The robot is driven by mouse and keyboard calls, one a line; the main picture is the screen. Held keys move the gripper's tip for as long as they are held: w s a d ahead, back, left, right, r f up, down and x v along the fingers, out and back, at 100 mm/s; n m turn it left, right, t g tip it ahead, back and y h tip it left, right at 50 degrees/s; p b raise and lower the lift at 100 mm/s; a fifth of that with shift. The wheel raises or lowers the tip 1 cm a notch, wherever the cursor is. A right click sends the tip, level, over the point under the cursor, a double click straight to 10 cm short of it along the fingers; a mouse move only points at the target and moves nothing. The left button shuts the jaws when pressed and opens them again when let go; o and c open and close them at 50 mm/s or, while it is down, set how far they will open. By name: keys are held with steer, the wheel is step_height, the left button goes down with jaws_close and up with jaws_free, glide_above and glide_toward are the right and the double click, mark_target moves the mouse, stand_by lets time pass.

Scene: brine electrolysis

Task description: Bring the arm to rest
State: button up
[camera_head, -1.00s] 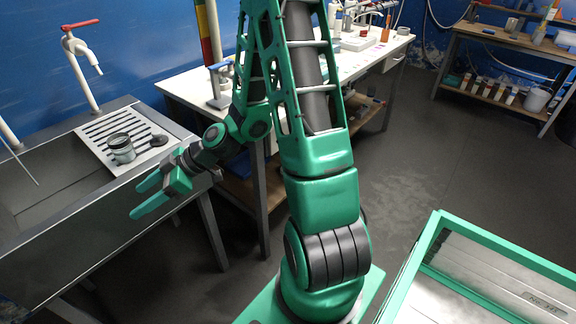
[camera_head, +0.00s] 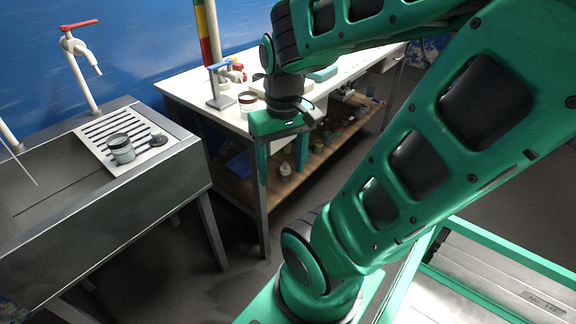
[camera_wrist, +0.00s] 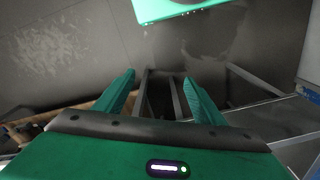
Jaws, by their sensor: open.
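My gripper (camera_head: 282,160) hangs fingers down in front of the white-topped bench in the head view. Its green fingers are apart, with nothing seen between them. In the wrist view the two fingers of my gripper (camera_wrist: 160,92) stand wide apart over dark floor and metal legs. My arm is folded, with its large green link across the right of the head view and the forearm running left to the wrist.
The bench (camera_head: 182,88) has a lower wooden shelf (camera_head: 228,178) with small items. A sink (camera_head: 160,185) stands left, with a jar (camera_head: 121,149) and a dark lid (camera_head: 158,140) on its drainboard. A red-handled tap (camera_head: 80,45) rises behind. Dark floor lies between.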

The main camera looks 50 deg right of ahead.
steer(key=s+m, duration=0.1)
steer(key=s+r, duration=0.1)
steer(key=shift+s+d+m, duration=0.15)
steer(key=shift+s+m, duration=0.2)
steer(key=shift+m, duration=0.05)
steer(key=shift+w+f, duration=0.2)
steer(key=shift+w, duration=0.45)
stand_by(0.5)
